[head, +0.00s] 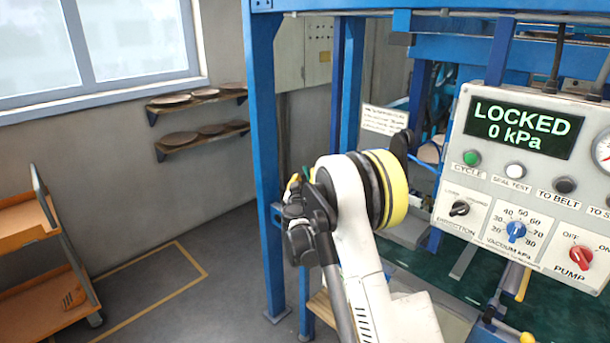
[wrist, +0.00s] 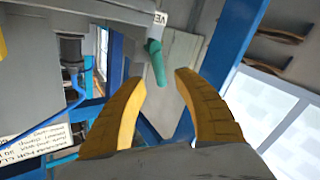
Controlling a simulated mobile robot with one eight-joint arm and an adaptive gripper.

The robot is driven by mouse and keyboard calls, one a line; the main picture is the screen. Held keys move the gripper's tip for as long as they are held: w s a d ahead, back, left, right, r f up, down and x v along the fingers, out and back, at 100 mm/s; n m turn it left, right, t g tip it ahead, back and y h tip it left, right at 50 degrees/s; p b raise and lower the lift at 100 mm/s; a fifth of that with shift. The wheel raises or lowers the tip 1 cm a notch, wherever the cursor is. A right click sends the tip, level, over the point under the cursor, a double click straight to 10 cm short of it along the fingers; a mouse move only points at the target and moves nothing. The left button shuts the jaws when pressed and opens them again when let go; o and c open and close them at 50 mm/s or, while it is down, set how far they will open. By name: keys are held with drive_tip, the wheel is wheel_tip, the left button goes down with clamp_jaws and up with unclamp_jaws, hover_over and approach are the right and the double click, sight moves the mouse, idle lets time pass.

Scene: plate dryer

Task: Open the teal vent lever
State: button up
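The teal vent lever (wrist: 157,62) shows in the wrist view, up and slightly left of centre, hanging from a grey fitting beside a small white label marked "VE". My gripper (wrist: 160,78) has two yellow fingers spread apart with nothing between them. The lever's lower end lies near the gap between the fingertips; I cannot tell its depth from them.
A control panel (head: 525,175) at the right reads "LOCKED 0 kPa", with knobs and buttons. A blue frame post (head: 266,170) stands left of my arm. Wall shelves (head: 205,137) hold plates. An orange cart (head: 25,217) stands at far left. The floor between is clear.

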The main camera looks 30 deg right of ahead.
sight(306, 173)
drive_tip(key=shift+x, duration=1.8)
drive_tip(key=shift+a, duration=0.1)
clamp_jaws()
